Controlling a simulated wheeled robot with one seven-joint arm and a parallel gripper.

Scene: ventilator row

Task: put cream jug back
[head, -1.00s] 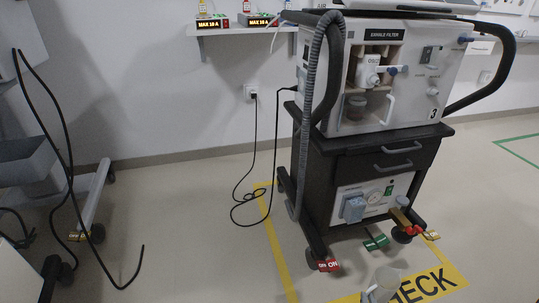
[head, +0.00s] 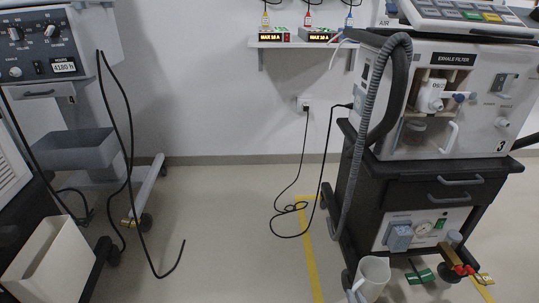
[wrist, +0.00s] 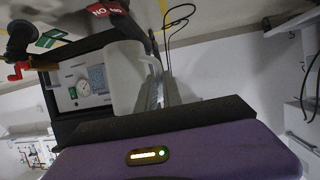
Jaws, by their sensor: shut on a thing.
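The cream jug (head: 373,276) is at the bottom edge of the head view, in front of the ventilator cart. It is pale, with its open rim up, and its lower part is cut off by the frame. In the wrist view the jug (wrist: 124,76) stands just beyond my gripper (wrist: 158,97), with its handle at its right side. My gripper is shut on the jug near the handle side; the exact contact is partly hidden.
The ventilator cart (head: 412,178) with a grey hose stands at the right. A looped black cable (head: 290,218) lies on the floor. Another cart with a grey bin (head: 75,150) is at the left, with a white bin (head: 48,262) nearer. Open floor lies between the carts.

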